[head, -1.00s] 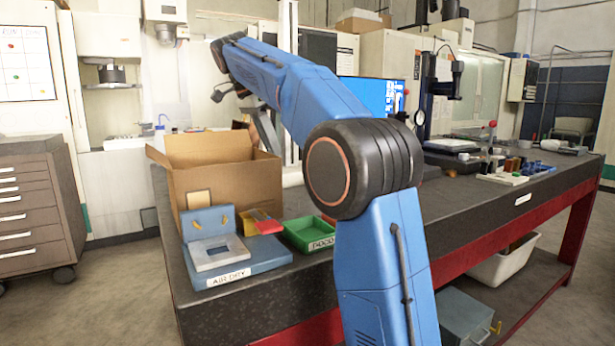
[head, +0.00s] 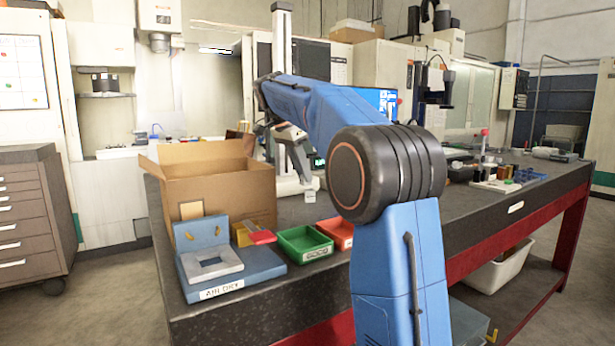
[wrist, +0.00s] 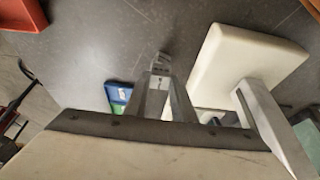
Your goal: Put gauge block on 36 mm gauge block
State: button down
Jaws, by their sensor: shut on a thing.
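My gripper (head: 306,182) hangs over the dark bench, right of the cardboard box and in front of the white stand. It is shut on a small grey metal gauge block (head: 309,196). In the wrist view, the gripper fingers (wrist: 160,82) converge on the gauge block (wrist: 160,60), which has dark marks on its face. I cannot pick out the 36 mm gauge block in either view.
The white stand base (wrist: 245,62) with its metal post is close to my gripper. The cardboard box (head: 220,190), green bin (head: 303,242), red-orange bin (head: 338,231) and blue AIR DRY fixture (head: 240,280) line the left front. Small items stand on a white plate (head: 496,186) at right.

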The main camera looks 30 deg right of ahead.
jog(key=shift+d+f, duration=0.8)
jog(key=shift+f, duration=0.1)
jog(key=c, duration=1.5)
grip_release()
jog(key=v, duration=1.2)
